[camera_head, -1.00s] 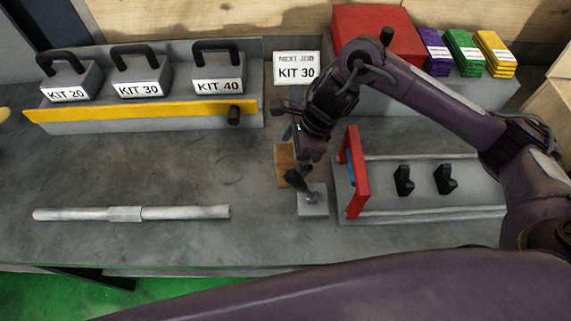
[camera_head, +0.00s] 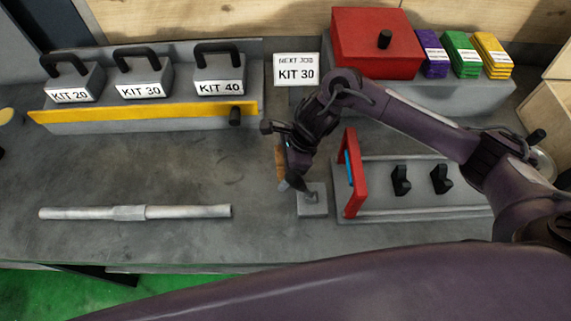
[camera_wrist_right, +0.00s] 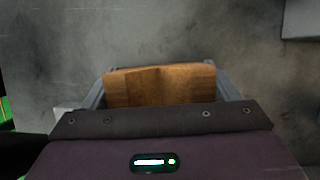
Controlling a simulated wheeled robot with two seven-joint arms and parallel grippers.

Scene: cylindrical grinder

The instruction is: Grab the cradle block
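The wooden cradle block (camera_head: 281,163) stands on the grey bench, left of the red end plate, mostly hidden behind my right gripper in the head view. In the right wrist view the brown block (camera_wrist_right: 160,87), with a shallow notch in its top edge, lies between the two fingers. My right gripper (camera_head: 289,186) is open around it, one finger on each side; whether the fingers touch it is not clear. My left gripper is not in view.
A small grey plate (camera_head: 313,202) lies just right of the gripper. The red end plate (camera_head: 352,175) and rail with black V-supports stand further right. A grey shaft (camera_head: 135,212) lies left.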

